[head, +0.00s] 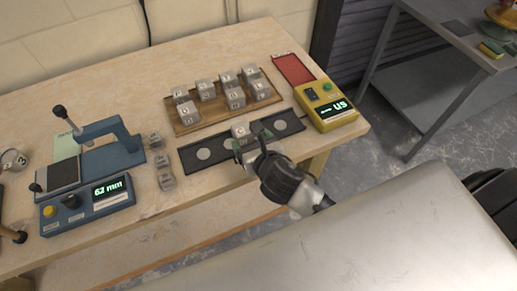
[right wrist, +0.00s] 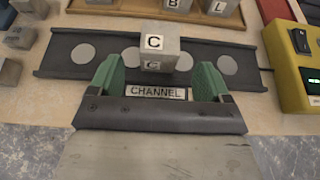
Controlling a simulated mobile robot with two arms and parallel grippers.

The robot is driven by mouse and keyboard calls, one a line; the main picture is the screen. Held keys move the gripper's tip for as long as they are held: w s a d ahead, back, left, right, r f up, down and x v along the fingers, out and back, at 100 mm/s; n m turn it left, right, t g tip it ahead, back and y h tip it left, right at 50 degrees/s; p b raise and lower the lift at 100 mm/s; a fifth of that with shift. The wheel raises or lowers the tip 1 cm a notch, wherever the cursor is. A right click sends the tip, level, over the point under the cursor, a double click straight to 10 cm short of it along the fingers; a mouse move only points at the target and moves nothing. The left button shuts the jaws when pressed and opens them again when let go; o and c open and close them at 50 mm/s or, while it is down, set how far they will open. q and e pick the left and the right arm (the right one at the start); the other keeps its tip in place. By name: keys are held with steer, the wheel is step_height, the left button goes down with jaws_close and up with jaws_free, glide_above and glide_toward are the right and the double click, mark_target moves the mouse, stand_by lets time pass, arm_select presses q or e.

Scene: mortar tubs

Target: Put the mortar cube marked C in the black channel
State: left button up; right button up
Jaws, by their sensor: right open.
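The grey mortar cube marked C (right wrist: 154,43) stands upright on the black channel (right wrist: 75,50), near its middle, between pale round discs. In the head view the cube (head: 240,130) is partly hidden behind my right gripper (head: 247,147), and the channel (head: 219,146) lies along the front of the table. In the right wrist view my right gripper (right wrist: 160,75) is open. Its green-faced fingers are on either side of the cube's near side, with a gap on each side. My left gripper is not in view.
A wooden tray (head: 183,129) with several lettered cubes stands behind the channel. A yellow device (head: 328,107) is at its right, with a red tray (head: 293,69) behind. Several loose grey blocks (head: 163,160) and a blue measuring device (head: 104,155) are at the left.

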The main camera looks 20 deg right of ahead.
steer(key=shift+v, duration=2.4)
